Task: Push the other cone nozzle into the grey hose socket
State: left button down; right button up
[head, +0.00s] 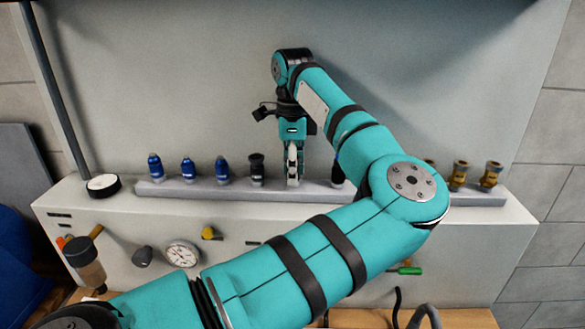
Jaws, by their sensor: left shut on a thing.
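My left gripper (293,172) points straight down at the long grey rail (400,196) on the bench top. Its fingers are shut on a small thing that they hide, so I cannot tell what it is. Just left of it a black piece (257,169) stands upright on the rail. Just right of it a dark piece (338,174) is partly covered by my arm. I cannot make out for certain which pieces are the cone nozzle and the grey hose socket. My right gripper is not in view.
Several blue pieces (187,169) stand on the rail's left part, and brown ones (459,174) on its right end. A round white-faced disc (103,184) lies left of the rail. A gauge (182,254) is on the bench front. My left arm covers much of the middle.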

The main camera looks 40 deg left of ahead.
pick_arm(q)
jog(key=shift+r, duration=0.15)
jog(key=shift+r+p, duration=1.7)
jog(key=shift+r, duration=1.2)
